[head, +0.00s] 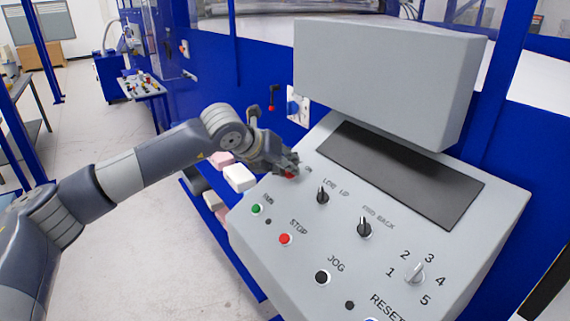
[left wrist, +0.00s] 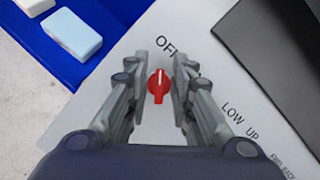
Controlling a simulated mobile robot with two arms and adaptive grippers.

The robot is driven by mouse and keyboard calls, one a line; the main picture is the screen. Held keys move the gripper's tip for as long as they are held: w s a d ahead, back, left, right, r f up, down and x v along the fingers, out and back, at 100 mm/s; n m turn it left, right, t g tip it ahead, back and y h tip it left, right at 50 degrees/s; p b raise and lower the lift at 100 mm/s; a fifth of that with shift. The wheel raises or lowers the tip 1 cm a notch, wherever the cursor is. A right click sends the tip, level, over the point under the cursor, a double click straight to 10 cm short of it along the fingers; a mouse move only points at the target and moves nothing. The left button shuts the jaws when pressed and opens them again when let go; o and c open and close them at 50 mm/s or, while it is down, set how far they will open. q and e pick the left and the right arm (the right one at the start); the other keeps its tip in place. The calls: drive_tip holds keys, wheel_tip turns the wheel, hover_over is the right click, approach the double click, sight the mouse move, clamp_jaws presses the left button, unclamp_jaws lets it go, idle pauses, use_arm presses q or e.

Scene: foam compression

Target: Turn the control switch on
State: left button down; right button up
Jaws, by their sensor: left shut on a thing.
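The control switch is a red rotary knob (left wrist: 158,87) with a pale pointer line. It sits on the grey sloped panel (head: 325,270), near its upper left corner. In the left wrist view the pointer line points up, toward the "OFF" lettering, which is partly hidden by a finger. My left gripper (left wrist: 159,68) is shut on the knob, with one finger on each side of it. In the head view my left gripper (head: 293,167) covers most of the red knob (head: 291,175). My right gripper is not in view.
Two black knobs (head: 323,196) (head: 364,228) are right of the switch. Green (head: 257,209) and red (head: 285,239) buttons sit lower on the panel. A grey box (head: 385,80) rises behind it. Pale foam blocks (head: 239,178) lie on the blue shelf to the left.

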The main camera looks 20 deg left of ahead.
use_arm(q)
drive_tip(key=shift+f+m+h+b, duration=0.25)
drive_tip(key=shift+m+b, duration=0.45)
drive_tip(key=shift+b, duration=0.4)
drive_tip(key=shift+m+h+b, duration=0.35)
drive_tip(key=shift+m+b, duration=0.55)
drive_tip(key=shift+d+r+m+h+b, duration=0.15)
drive_tip(key=shift+m+h+b, duration=0.15)
drive_tip(key=shift+m+b, duration=0.45)
drive_tip(key=shift+r+m+g+h, duration=0.1)
drive_tip(key=shift+m+g+h, duration=0.2)
drive_tip(key=shift+m, duration=0.85)
drive_tip(key=shift+m+h+b, duration=0.3)
drive_tip(key=shift+m+b, duration=0.05)
drive_tip(key=shift+m, duration=0.65)
drive_tip(key=m+g, duration=0.1)
drive_tip(key=m, duration=0.2)
drive_tip(key=shift+s+r+h, duration=0.1)
drive_tip(key=shift+r+h, duration=0.05)
drive_tip(key=shift+h, duration=0.15)
drive_tip(key=m, duration=0.2)
drive_tip(key=m+g+h+p, duration=0.1)
drive_tip(key=m, duration=0.2)
drive_tip(key=shift+d+g, duration=0.1)
drive_tip(key=shift+g, duration=0.2)
drive_tip(key=shift+s+m, duration=0.1)
drive_tip(key=shift+m, duration=0.2)
